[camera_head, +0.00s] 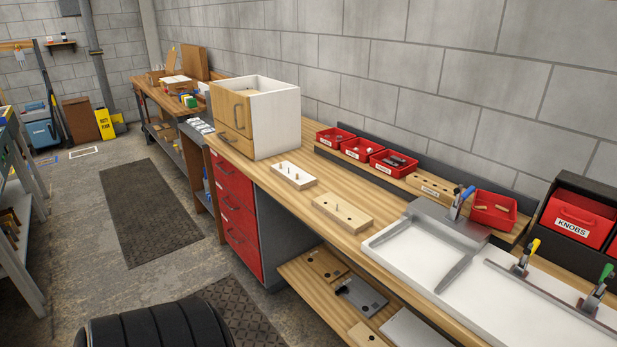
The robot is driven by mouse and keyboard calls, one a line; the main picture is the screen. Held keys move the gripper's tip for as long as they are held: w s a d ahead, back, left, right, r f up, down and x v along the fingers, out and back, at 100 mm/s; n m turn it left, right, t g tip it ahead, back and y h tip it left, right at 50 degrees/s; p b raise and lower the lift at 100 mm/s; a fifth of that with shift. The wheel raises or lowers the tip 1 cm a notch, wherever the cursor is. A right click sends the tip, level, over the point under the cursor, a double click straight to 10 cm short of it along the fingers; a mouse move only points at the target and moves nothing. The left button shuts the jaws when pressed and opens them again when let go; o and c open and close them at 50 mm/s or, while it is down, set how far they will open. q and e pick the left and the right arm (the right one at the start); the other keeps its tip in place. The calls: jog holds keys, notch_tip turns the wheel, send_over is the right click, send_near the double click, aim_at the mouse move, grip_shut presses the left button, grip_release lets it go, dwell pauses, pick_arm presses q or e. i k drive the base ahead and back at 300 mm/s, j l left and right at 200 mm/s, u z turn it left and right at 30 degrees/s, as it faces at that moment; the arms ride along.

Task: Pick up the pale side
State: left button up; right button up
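Neither of my grippers shows in this view. No single loose board stands out as the pale side, and I cannot tell which piece it is. A pale, whitish block (294,176) with upright pins lies on the wooden workbench (268,181). A tan block (342,213) with pins or holes lies nearer, to its right. A small cabinet (276,128) with a white side and a wooden front stands on the bench behind them.
A white-floored fixture (420,252) with clamps (525,258) fills the bench's right part. Red bins (393,163) line the wall, and a KNOBS bin (577,219) stands far right. Red drawers (235,215) are under the bench. The floor at left has dark mats (150,210).

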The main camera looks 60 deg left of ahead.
aim_at(350, 217)
jog(key=u, duration=1.5)
